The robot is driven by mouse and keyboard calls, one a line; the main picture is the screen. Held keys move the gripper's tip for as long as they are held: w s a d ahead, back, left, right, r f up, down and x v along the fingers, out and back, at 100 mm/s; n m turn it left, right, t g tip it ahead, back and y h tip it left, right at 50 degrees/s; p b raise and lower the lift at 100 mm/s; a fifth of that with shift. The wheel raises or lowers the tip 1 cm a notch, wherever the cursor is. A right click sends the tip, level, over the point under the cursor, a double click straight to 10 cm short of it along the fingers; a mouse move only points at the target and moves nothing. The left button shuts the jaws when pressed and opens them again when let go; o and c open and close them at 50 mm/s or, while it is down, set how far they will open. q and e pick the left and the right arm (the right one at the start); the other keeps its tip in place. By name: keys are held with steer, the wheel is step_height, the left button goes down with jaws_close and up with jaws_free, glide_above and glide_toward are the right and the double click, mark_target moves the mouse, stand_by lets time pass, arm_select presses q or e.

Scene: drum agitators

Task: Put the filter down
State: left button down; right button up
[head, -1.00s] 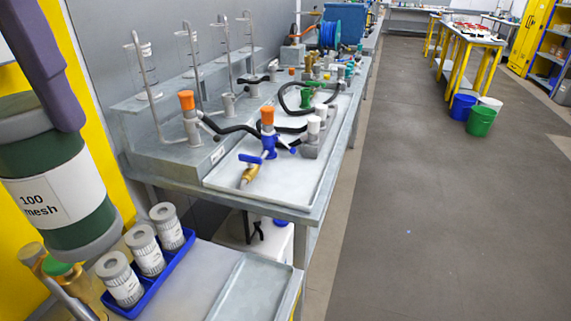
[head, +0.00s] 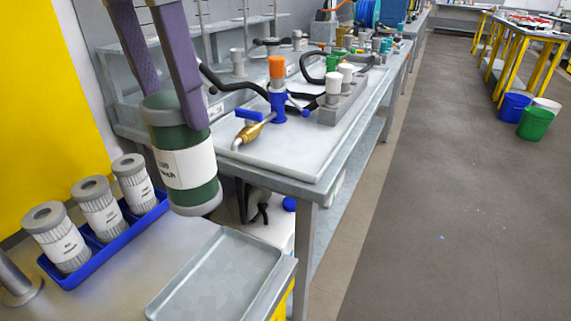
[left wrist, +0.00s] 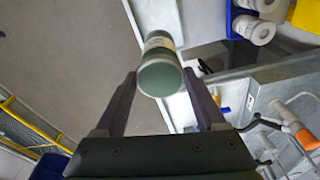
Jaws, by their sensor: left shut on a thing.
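The filter is a green cylinder (head: 166,139) with grey end caps and a white label, whose print is too blurred to read for sure now. My left gripper (head: 172,100) is shut on it, with purple fingers on either side of its upper part. The filter hangs upright in the air in front of the bench, above and behind the grey tray (head: 218,272). In the left wrist view the filter (left wrist: 160,75) sits between the fingertips (left wrist: 160,82), its green end towards the camera. My right gripper is not in view.
A blue rack (head: 105,245) holds three white pleated filters left of the empty grey tray. A bench (head: 285,150) behind carries a blue valve with an orange knob (head: 277,68), a brass fitting and black hoses. Open floor (head: 430,190) lies to the right.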

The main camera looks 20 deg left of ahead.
mark_target(170, 156)
arm_select(q)
step_height(170, 156, down, 18)
steer(key=b, duration=0.3)
steer(key=shift+f+b, duration=0.2)
steer(key=shift+b, duration=0.1)
steer(key=shift+f, duration=0.1)
jaws_free()
steer(key=r+p, duration=0.1)
steer(key=r, duration=0.3)
steer(key=s+r+p, duration=0.1)
steer(key=r, duration=0.3)
steer(key=r+p, duration=0.1)
steer(key=r, duration=0.3)
steer(key=shift+s+a+r, duration=0.1)
steer(key=shift+s+a, duration=0.05)
steer(key=shift+s, duration=0.05)
